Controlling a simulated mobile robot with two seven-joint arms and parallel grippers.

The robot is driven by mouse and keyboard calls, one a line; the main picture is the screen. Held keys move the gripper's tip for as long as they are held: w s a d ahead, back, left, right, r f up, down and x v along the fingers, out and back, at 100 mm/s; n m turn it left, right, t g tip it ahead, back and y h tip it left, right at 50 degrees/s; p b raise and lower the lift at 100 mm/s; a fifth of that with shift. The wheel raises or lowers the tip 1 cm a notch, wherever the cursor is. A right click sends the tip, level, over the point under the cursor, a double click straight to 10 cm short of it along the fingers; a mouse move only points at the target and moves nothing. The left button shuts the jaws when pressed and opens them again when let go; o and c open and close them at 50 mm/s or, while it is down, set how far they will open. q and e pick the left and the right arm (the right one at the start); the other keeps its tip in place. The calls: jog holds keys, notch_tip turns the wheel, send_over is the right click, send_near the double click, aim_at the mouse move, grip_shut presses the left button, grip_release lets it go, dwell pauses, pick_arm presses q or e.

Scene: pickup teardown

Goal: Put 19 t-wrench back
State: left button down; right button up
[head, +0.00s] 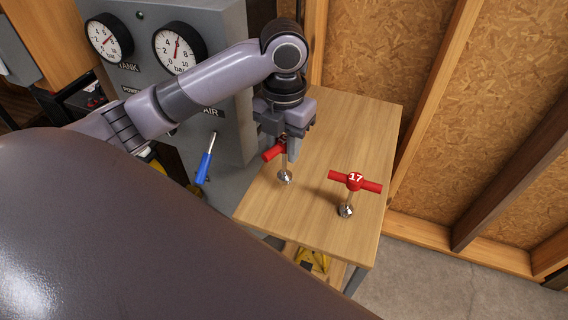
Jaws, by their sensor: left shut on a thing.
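My left gripper (286,145) reaches down over the wooden table and is shut on a red-handled T-wrench (271,153). Its number is mostly hidden by the fingers. The shaft of this wrench points down and its metal socket end (285,177) is at or just above the table top; I cannot tell if it touches. A second red T-wrench marked 17 (356,181) stands upright on the table to the right, apart from the gripper. My right gripper is not in view.
The wooden table (330,225) is otherwise clear. A grey cabinet with two gauges (180,48) stands left of it, with a blue-handled screwdriver (204,166) at its front. A stud wall (470,110) stands behind. Something yellow (313,260) lies below the table top.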

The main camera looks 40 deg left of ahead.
aim_at(284, 172)
pick_arm(q)
notch_tip(284, 172, down, 4)
jog(key=shift+f+b, duration=0.25)
jog(key=shift+b, duration=0.05)
jog(key=c, duration=0.8)
grip_release()
notch_tip(284, 172, up, 12)
jog(key=p, duration=0.3)
